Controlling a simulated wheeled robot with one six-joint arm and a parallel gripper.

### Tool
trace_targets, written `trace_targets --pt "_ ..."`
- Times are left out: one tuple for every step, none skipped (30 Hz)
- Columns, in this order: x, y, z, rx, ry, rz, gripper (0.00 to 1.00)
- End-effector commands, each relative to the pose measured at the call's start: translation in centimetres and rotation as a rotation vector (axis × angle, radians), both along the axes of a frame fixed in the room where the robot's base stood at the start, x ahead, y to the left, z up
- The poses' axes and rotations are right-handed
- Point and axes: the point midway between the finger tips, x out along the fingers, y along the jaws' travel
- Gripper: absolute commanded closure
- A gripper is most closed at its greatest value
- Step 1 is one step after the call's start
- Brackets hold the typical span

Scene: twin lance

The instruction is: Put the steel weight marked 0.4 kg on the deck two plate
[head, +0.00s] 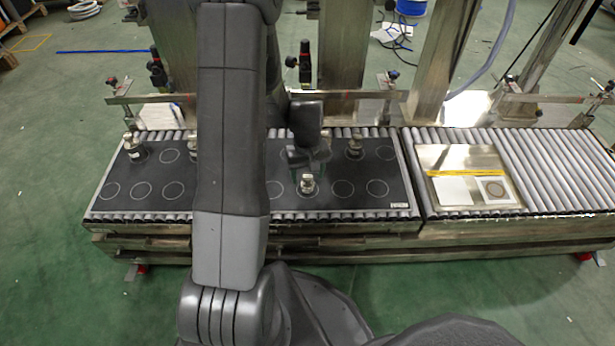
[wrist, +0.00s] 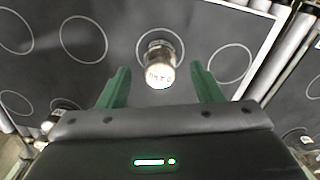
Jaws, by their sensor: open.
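A steel weight (head: 307,184) stands on a ringed spot of the black mat (head: 343,203), just below my gripper (head: 309,160) in the head view. In the wrist view the same weight (wrist: 158,66) sits beyond the gap between my green fingers (wrist: 162,88), which are apart and empty. Its top mark appears upside down and I cannot read it surely. Other steel weights stand at the mat's far side, one at left (head: 134,150) and one at right (head: 355,147); their marks are unreadable. A metal plate (head: 465,160) lies on the right roller deck, with a white square and a ringed square.
My arm covers the middle of the mat and partly hides another weight (head: 193,147). Metal posts and a rail stand behind the rollers (head: 560,170). A yellow strip (head: 465,173) crosses the plate. Bare rollers lie right of the plate.

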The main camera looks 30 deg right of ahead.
Motion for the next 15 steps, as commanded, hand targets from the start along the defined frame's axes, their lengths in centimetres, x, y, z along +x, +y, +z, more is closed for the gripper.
trace_targets --pt "0.1 0.0 1.8 -0.002 -0.003 0.0 0.41" --pt "0.1 0.0 2.5 -0.003 -0.003 0.0 0.41" --pt "0.1 0.0 3.4 -0.002 -0.003 0.0 0.41" --pt "0.0 0.0 4.0 -0.002 -0.003 0.0 0.41" --pt "0.1 0.0 4.7 -0.003 -0.003 0.0 0.41" --pt "0.0 0.0 5.4 -0.002 -0.003 0.0 0.41" --pt "0.0 0.0 6.0 -0.001 -0.002 0.0 0.41" --pt "0.0 0.0 6.5 -0.002 -0.003 0.0 0.41" --pt "0.0 0.0 7.1 -0.001 -0.002 0.0 0.41" --pt "0.0 0.0 7.5 0.0 -0.001 0.0 0.41" --pt "0.0 0.0 7.8 -0.001 -0.002 0.0 0.41" --pt "0.0 0.0 8.3 -0.001 -0.002 0.0 0.41" --pt "0.0 0.0 8.5 -0.001 -0.001 0.0 0.41" --pt "0.0 0.0 8.7 0.0 -0.001 0.0 0.41" --pt "0.0 0.0 8.9 0.0 0.0 0.0 0.41"
